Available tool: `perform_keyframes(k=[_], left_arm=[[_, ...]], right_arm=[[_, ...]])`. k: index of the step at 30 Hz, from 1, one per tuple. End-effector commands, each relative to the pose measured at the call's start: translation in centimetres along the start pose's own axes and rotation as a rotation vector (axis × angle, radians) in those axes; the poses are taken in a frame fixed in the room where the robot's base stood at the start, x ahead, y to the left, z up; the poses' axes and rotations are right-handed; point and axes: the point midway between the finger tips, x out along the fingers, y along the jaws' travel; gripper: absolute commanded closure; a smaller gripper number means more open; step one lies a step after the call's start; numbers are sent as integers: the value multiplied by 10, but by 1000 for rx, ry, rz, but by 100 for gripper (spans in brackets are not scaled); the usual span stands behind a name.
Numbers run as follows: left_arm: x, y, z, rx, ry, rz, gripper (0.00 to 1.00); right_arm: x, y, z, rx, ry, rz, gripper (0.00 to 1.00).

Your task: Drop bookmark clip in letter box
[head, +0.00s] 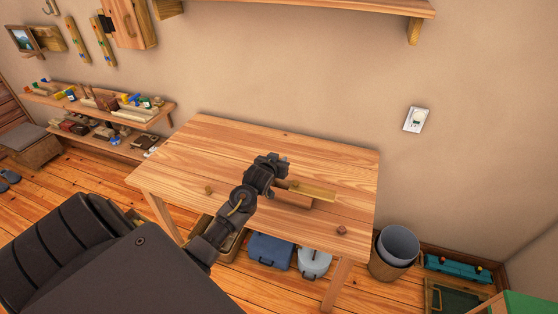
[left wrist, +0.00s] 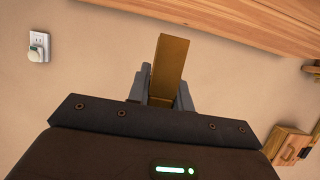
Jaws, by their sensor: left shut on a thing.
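My left gripper (head: 279,172) is above the wooden table. It is shut on a flat, brass-coloured strip, which looks like the bookmark clip (head: 314,191). In the left wrist view, the clip (left wrist: 171,62) sticks straight out between the two grey fingers of my left gripper (left wrist: 160,88). A wooden box with a dark fitting hangs on the wall at the upper left of the head view (head: 124,22) and shows at the lower right of the left wrist view (left wrist: 288,147). I cannot tell if this is the letter box. My right gripper is not in view.
The table (head: 330,165) is mostly bare, with small brown pieces at its left (head: 209,189) and front right (head: 341,231). A filled shelf (head: 150,118) stands left. A wall shelf (head: 330,8) is above. Bins (head: 397,245) stand right of the table; containers (head: 270,250) sit underneath.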

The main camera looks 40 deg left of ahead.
Motion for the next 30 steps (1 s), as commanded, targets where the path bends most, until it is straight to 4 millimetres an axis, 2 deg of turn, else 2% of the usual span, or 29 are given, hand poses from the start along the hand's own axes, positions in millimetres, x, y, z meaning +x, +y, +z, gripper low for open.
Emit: perform_keyframes(k=[15, 24, 30], left_arm=[[16, 0, 39, 1, 0, 0, 100], [24, 0, 59, 0, -1, 0, 100], [27, 0, 66, 0, -1, 0, 100]], right_arm=[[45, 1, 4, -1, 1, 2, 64], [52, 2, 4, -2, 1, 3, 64], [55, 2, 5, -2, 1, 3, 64]])
